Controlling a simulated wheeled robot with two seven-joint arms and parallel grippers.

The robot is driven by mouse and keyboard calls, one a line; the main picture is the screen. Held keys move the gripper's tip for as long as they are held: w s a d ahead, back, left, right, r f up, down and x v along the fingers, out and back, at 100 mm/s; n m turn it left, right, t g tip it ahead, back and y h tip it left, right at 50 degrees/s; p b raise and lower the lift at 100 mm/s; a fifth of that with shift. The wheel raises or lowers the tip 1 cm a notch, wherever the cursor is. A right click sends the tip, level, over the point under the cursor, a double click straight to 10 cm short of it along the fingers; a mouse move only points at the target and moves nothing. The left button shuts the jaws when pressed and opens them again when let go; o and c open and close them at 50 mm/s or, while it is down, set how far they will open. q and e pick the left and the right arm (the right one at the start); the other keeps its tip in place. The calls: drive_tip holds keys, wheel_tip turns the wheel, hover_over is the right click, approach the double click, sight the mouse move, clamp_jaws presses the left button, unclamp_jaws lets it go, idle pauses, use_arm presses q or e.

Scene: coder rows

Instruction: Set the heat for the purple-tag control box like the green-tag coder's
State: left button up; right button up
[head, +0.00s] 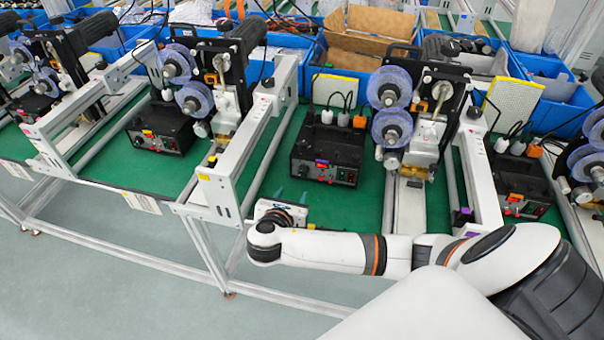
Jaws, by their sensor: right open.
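A black control box (327,155) stands on the green bench top in the middle, with a lit red-orange switch and small knobs on its front. The knob settings are too small to read. A coder (428,110) with blue-rimmed reels stands to its right. A small purple patch (463,216) shows on the white frame right of that coder. I cannot make out a green tag. My right gripper (290,197) is open and empty, just in front of and left of the middle box, its fingers pointing towards the bench. My left gripper is not in view.
Another control box (162,128) and coder (218,88) stand to the left, and another box (520,178) to the right. White rail frames (222,188) separate the stations. Blue bins (560,100) line the back. Some green bench is bare around the middle box.

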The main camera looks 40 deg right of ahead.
sight(303, 174)
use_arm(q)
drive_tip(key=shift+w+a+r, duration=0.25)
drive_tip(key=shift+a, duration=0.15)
use_arm(e)
drive_tip(key=x, duration=1.2)
drive_tip(key=shift+w+r, duration=0.15)
drive_tip(key=c, duration=1)
use_arm(q)
drive_tip(key=shift+p, duration=0.3)
